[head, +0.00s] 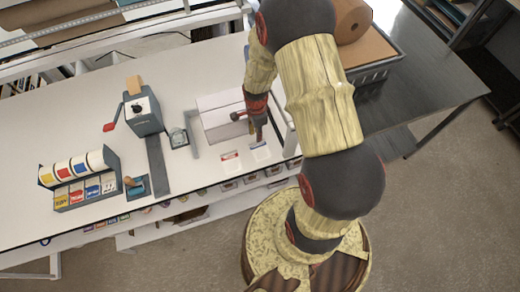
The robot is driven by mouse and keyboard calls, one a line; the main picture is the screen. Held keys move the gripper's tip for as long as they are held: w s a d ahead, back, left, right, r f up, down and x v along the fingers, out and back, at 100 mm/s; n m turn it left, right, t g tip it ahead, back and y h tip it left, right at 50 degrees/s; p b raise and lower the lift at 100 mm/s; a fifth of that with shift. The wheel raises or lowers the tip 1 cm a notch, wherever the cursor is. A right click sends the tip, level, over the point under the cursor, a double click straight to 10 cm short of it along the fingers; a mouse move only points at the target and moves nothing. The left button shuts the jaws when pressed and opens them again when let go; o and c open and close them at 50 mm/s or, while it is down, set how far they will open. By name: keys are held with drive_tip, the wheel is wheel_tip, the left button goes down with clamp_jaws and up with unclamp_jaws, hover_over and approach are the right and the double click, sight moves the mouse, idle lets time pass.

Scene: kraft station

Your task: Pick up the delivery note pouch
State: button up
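My gripper (258,137) points down over the front right part of the white bench (90,140). Just below it lies a small flat pale-blue and white piece (261,152), partly covered by the gripper. A small flat white piece with red print (230,155) lies to its left, apart from the gripper. Either could be the delivery note pouch; they are too small to tell. I cannot see whether the fingers are open or shut, or whether they touch the pale-blue piece.
A white box (218,112) stands just behind and left of my gripper. A grey dispenser with a red-handled crank (145,113), a rack of colored label rolls (80,178) and a stamp (134,186) stand farther left. A crate with a brown roll (352,20) is at back right.

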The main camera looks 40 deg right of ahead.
sight(261, 151)
drive_tip(key=shift+w+f+p, duration=0.1)
drive_tip(key=shift+f+p, duration=0.35)
drive_tip(key=shift+f, duration=2.3)
drive_tip(key=shift+c, duration=1.3)
clamp_jaws()
